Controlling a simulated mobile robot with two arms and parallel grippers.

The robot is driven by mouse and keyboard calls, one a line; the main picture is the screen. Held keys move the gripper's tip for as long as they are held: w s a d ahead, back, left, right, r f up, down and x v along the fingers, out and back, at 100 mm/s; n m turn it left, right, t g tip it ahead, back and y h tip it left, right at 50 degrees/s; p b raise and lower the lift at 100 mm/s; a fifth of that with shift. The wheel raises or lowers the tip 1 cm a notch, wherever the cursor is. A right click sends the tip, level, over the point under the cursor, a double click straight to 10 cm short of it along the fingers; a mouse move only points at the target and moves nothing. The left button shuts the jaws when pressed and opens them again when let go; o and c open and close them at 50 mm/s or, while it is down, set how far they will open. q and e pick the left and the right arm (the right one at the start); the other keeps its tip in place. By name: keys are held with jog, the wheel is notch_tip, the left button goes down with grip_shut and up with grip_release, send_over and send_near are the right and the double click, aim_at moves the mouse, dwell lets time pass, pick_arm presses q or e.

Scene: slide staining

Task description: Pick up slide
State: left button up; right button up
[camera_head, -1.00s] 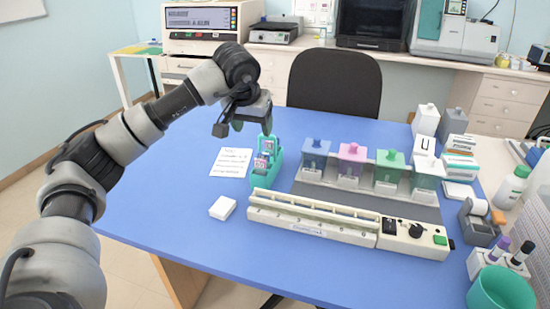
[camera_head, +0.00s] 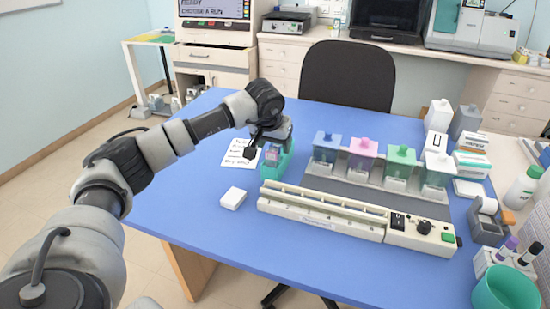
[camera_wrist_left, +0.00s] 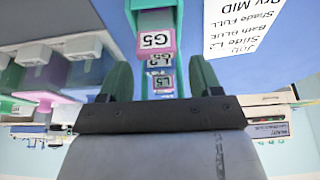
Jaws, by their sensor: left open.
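A green slide rack (camera_head: 284,166) stands at the left of the blue table, partly hidden by my arm. In the left wrist view its green frame (camera_wrist_left: 180,18) holds slides with printed labels: a pink-edged G5 slide (camera_wrist_left: 154,41), an L2 slide (camera_wrist_left: 158,61) and an L5 slide (camera_wrist_left: 163,82). My left gripper (camera_head: 272,150) is over the rack, pointing down. In the left wrist view its fingers (camera_wrist_left: 161,80) are open, one on each side of the slide row around L2 and L5. Whether they touch a slide cannot be told. My right gripper is not in view.
A printed card (camera_wrist_left: 243,30) beside the rack reads Slide L2, Bath BLUE, Shade FULL, Dry MID. Blue, pink and green lidded baths (camera_head: 362,152) stand to the right. A long cream device (camera_head: 320,212) and a white block (camera_head: 233,198) lie in front.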

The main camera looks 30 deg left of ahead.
pick_arm(q)
jog(key=shift+c, duration=0.3)
grip_shut()
jog(key=shift+r, duration=0.1)
